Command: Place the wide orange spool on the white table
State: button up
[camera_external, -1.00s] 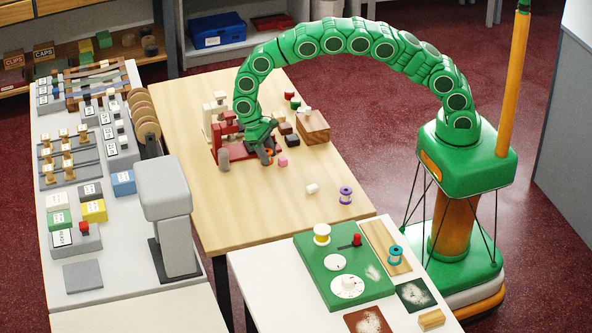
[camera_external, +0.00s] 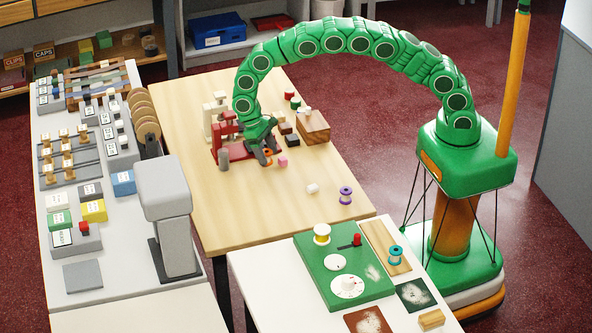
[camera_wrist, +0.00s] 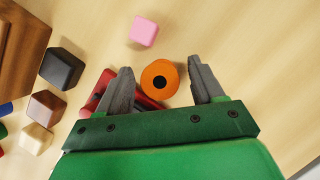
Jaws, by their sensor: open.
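The wide orange spool (camera_wrist: 159,79) stands on the wooden table, its round top with a dark centre hole facing the wrist camera. In the external view the orange spool (camera_external: 268,152) is small and partly hidden by my gripper (camera_external: 267,151). In the wrist view my gripper (camera_wrist: 158,76) is open, with one grey finger on each side of the spool and gaps between. The white table (camera_external: 262,290) stands at the front right, away from the gripper.
A red frame-like piece (camera_external: 237,152) lies close beside the spool. A pink block (camera_wrist: 143,31), a black block (camera_wrist: 61,69) and a wooden block (camera_external: 313,127) are nearby. On the white table are a green board (camera_external: 312,262), other spools and a wooden piece (camera_external: 431,319).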

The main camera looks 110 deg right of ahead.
aim_at(266, 152)
jog(key=v, duration=0.5)
jog(key=s+a+r+n+h, duration=0.1)
jog(key=s+a+r, duration=0.25)
jog(key=r, duration=0.45)
jog(key=s+a+r+n, duration=0.1)
jog(key=s+a+r, duration=0.1)
jog(key=s+r, duration=0.45)
jog(key=s+a+r+n, duration=0.1)
jog(key=s+a+r, duration=0.25)
jog(key=s, duration=0.25)
jog(key=s+a+r+n, duration=0.1)
jog(key=s+a+r, duration=0.25)
jog(key=s, duration=0.25)
jog(key=s+a+n+h, duration=0.1)
jog(key=s+n, duration=0.1)
jog(key=s, duration=1.1)
jog(key=s+a+n+t+h, duration=0.1)
jog(key=s+a+n, duration=0.1)
jog(key=s, duration=1.1)
jog(key=shift+s+a+f+n, duration=0.25)
jog(key=shift+a+f+n, duration=0.05)
jog(key=shift+f+n, duration=0.1)
jog(key=shift+s+a+f, duration=0.1)
jog(key=shift+s, duration=0.15)
jog(key=c, duration=0.3)
jog(key=shift+w, duration=0.1)
jog(key=shift+c, duration=0.2)
